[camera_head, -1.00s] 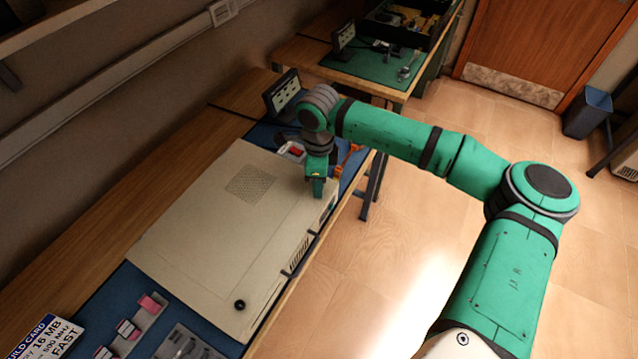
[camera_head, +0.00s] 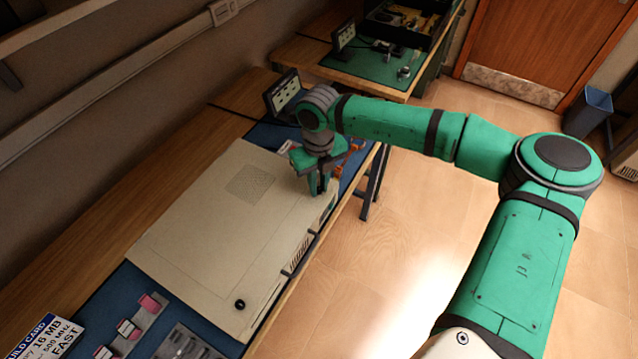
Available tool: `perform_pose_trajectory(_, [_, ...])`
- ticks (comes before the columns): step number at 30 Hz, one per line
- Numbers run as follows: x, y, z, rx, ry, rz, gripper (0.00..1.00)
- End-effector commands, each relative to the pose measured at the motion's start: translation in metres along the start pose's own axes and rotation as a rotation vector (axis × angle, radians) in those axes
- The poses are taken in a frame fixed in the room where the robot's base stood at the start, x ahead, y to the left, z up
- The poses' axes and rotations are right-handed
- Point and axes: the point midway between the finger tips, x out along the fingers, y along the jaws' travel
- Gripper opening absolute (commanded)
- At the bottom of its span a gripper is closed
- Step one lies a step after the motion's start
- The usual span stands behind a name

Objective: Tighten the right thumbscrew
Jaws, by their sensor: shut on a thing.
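A beige computer case (camera_head: 200,222) lies flat on the workbench. One black thumbscrew (camera_head: 240,305) stands on its lid near the front corner, at the bottom of the picture. My gripper (camera_head: 318,190) points down at the far right corner of the lid, with its fingertips at the lid surface. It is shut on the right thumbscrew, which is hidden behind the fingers. How far that screw is turned in cannot be seen.
A small display stand (camera_head: 285,92) and orange-handled tools (camera_head: 350,150) are beyond the case.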

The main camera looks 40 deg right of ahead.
Motion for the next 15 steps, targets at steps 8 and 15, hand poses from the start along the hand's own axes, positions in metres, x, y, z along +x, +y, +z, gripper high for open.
perform_pose_trajectory(8, [-0.0023,0.0009,0.0032,0.259,-0.009,0.001,0.0])
perform_pose_trajectory(15, [-0.0024,0.0004,0.0034,0.486,-0.01,0.002,0.0])
